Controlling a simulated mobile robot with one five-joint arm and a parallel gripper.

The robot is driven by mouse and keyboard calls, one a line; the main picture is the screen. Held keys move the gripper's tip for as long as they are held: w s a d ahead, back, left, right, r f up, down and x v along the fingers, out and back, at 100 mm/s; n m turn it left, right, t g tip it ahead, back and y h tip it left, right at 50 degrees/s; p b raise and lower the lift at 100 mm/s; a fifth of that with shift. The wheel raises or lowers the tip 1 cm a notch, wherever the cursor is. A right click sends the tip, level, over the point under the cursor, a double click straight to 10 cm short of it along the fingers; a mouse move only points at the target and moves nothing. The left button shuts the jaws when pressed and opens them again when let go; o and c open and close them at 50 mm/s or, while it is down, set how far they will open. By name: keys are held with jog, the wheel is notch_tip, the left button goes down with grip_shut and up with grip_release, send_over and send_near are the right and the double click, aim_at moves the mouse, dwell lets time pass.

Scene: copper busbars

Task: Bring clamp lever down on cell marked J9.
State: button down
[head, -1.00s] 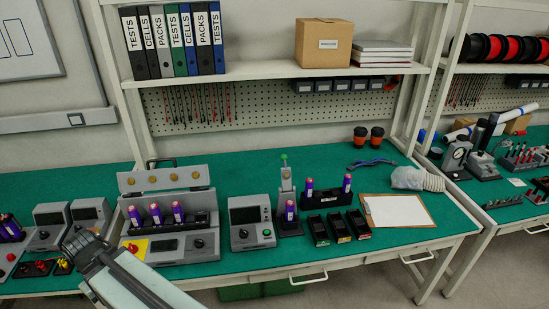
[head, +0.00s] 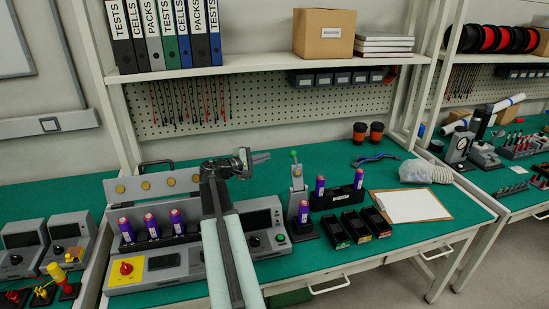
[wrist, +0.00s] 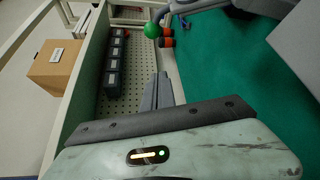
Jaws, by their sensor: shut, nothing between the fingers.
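A grey clamp fixture (head: 298,198) stands on the green bench, with its lever upright and a green knob (head: 294,155) on top. The green knob also shows near the top of the wrist view (wrist: 151,30), just beyond my fingertips. A purple cell (head: 303,212) stands upright in the fixture's base; no J9 marking is legible. My gripper (head: 266,157) is shut and empty, pointing right, a short way left of the knob at about its height in the head view. Its fingers also show in the wrist view (wrist: 162,78), apart from the knob.
A tester (head: 150,265) with several purple cells and a raised lid stands at left. A grey meter (head: 262,222) is partly hidden behind my arm. Right of the fixture are a black cell holder (head: 338,198), small trays (head: 355,227) and a clipboard (head: 411,206).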

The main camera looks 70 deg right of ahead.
jog(key=b+x, duration=0.2)
jog(key=x, duration=0.7)
jog(key=s+a+p, duration=0.1)
jog(key=s+a+r+p, duration=0.1)
jog(key=s, duration=0.1)
jog(key=shift+a+r, duration=0.1)
jog(key=shift+r, duration=0.05)
jog(key=shift+s, duration=0.1)
